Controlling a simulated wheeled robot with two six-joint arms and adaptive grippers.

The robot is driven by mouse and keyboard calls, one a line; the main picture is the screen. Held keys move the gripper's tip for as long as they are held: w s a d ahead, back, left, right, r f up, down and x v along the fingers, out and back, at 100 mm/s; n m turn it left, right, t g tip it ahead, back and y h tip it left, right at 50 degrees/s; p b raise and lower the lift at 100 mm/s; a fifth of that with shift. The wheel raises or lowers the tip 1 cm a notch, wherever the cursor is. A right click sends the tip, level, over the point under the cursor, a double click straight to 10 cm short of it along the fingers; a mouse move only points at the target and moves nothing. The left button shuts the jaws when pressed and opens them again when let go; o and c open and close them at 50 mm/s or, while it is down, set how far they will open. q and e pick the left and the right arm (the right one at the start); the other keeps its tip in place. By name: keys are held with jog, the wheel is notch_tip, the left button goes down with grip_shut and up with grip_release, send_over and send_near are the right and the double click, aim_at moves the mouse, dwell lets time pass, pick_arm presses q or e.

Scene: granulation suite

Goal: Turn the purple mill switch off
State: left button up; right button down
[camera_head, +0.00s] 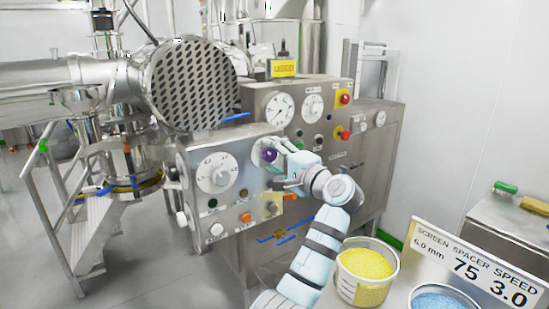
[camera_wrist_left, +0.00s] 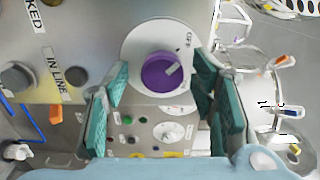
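The purple mill switch (camera_head: 269,155) is a round knob on the front of the steel control panel (camera_head: 252,207). In the left wrist view the purple knob (camera_wrist_left: 158,74) sits on a white round plate with an OFF label near its upper right edge. A pale mark on the knob points up and to the right, short of a clear reading. My left gripper (camera_head: 284,158) is at the switch, its teal fingers (camera_wrist_left: 160,90) open on either side of the knob with gaps showing. The head view partly hides the switch behind the fingers. My right gripper is not in view.
A white dial (camera_head: 215,173) and several buttons are left of the switch. Gauges (camera_head: 279,108) and a red knob on yellow (camera_head: 343,97) are on the cabinet behind. A yellow-filled bucket (camera_head: 366,269) and a SCREEN SPACER SPEED sign (camera_head: 474,262) stand at lower right.

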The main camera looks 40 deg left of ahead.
pick_arm(q)
jog(key=v, duration=1.2)
